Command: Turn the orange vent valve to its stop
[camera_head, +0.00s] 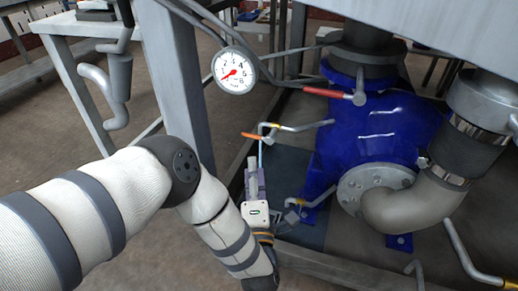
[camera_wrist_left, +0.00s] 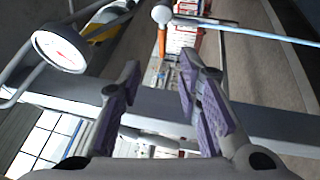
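The orange vent valve handle (camera_head: 253,136) is a short orange lever beside the blue pump housing in the head view. In the left wrist view the orange handle (camera_wrist_left: 162,41) lies ahead of the fingertips, in line with the gap between them, with a pale round knob at its upper end. My left gripper (camera_head: 254,163) is just below the handle in the head view. In the wrist view its purple-padded fingers (camera_wrist_left: 160,66) are apart with nothing between them. Contact with the handle is not visible. My right gripper is in neither view.
A blue pump housing (camera_head: 378,135) with a grey flanged pipe stands right of the gripper. A red-handled lever (camera_head: 323,92) and a round pressure gauge (camera_head: 235,70) are above. A grey frame post (camera_head: 177,85) stands behind my left arm.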

